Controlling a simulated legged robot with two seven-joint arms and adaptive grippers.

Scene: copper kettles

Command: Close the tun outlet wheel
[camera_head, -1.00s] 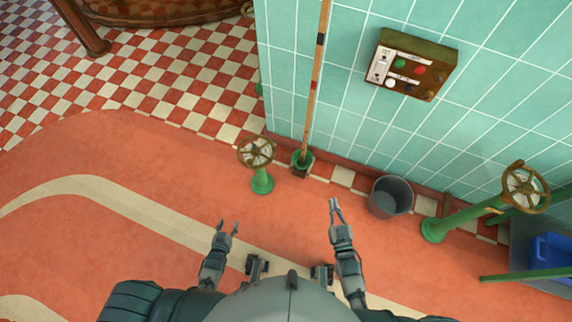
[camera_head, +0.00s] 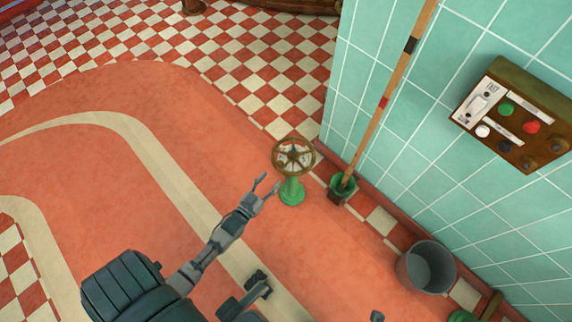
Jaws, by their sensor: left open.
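A brass handwheel (camera_head: 294,156) with spokes sits on a short green pedestal (camera_head: 292,191) on the red floor, near the corner of the tiled wall. My left gripper (camera_head: 268,184) is open and empty, to the lower left of the wheel, with its fingers pointing up and right. A gap shows between the gripper and the wheel in the picture; the exact depth is hard to tell.
A grey bucket (camera_head: 426,268) stands by the wall. A control box (camera_head: 513,116) with coloured buttons hangs on the tiles. The floor left of the wheel is clear.

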